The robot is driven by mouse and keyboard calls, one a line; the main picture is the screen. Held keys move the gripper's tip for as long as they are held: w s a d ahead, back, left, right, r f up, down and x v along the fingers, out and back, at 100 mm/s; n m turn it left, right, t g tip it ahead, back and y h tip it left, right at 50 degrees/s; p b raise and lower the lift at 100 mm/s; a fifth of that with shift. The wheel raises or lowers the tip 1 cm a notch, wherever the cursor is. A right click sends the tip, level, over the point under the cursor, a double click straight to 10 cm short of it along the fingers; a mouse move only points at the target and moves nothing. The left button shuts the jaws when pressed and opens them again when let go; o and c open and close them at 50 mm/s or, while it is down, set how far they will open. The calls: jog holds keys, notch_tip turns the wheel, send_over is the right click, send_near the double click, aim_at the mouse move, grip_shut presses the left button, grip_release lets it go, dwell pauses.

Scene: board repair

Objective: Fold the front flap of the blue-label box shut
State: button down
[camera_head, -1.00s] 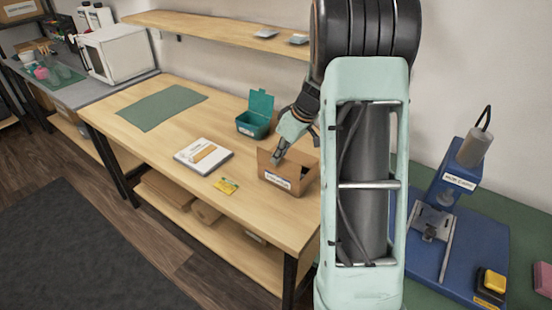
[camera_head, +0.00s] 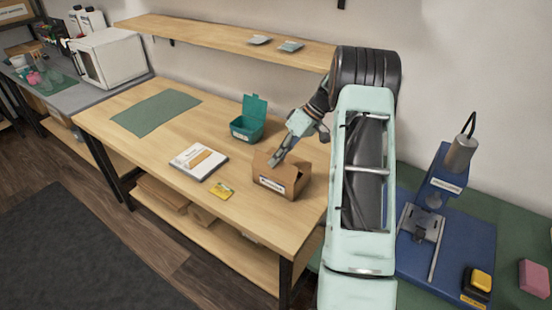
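The brown cardboard box (camera_head: 297,186) stands on the wooden workbench, with a small label (camera_head: 272,183) on its front face. The label's colour is too small to read surely. The box top looks at least partly open, and a cardboard panel (camera_head: 259,160) rises at its left end. My gripper (camera_head: 273,161) reaches down from the upper right, its fingertips at the box's upper left, close to that panel. Whether they touch it cannot be told. The fingers look close together, but their gap is too small to see. The arm stands just right of the box.
A teal open-lidded bin (camera_head: 247,127) stands behind the box. A white booklet or package (camera_head: 199,161) and a yellow packet (camera_head: 222,190) lie to the left. A wall shelf (camera_head: 220,37) hangs above. A blue press (camera_head: 440,240) stands at right. The bench's middle left has free room.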

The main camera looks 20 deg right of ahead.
jog(key=c, duration=2.6)
grip_release()
jog(key=shift+c, duration=0.2)
jog(key=o, duration=0.4)
jog(key=shift+o, duration=0.2)
notch_tip(320, 180, up, 10)
jog(key=shift+f, duration=0.1)
